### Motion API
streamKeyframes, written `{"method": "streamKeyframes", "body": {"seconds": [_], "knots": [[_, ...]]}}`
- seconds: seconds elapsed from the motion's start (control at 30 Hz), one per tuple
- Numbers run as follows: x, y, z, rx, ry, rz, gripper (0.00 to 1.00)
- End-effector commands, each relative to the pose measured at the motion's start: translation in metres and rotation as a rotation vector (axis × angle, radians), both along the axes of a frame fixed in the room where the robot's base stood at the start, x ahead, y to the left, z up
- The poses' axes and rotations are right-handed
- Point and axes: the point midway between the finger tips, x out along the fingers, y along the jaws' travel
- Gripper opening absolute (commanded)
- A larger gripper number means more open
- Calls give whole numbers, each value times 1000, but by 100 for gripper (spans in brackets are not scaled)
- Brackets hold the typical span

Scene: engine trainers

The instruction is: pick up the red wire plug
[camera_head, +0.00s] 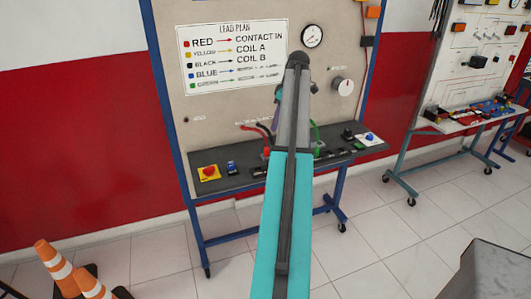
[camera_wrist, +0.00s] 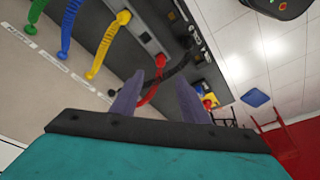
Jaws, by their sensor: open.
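In the wrist view, the red wire plug (camera_wrist: 160,61) sits in a socket on the dark panel, with its red cable (camera_wrist: 150,95) curving down from it. My gripper (camera_wrist: 160,78) is open, its two purple-grey fingers pointing toward the panel. The plug appears between the fingertips; I cannot tell how much depth separates them. In the head view, the red wire (camera_head: 250,128) shows left of my arm, which hides the gripper and part of the console.
A black wire (camera_wrist: 180,64) lies close right of the red plug in the wrist view. Yellow (camera_wrist: 104,46), blue (camera_wrist: 69,28) and green (camera_wrist: 33,14) wires are on the left. A red emergency button (camera_head: 209,171) sits at the console's left. Traffic cones (camera_head: 54,267) stand at lower left.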

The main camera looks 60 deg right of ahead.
Motion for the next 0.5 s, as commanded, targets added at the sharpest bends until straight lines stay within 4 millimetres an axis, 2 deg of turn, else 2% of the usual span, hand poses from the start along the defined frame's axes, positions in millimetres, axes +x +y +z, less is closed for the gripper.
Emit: {"method": "streamKeyframes", "body": {"seconds": [0.17, 0.5], "knots": [[7, 4, -11, 1, 1, 6, 41], [21, 8, -51, 1, 1, 10, 41]]}}
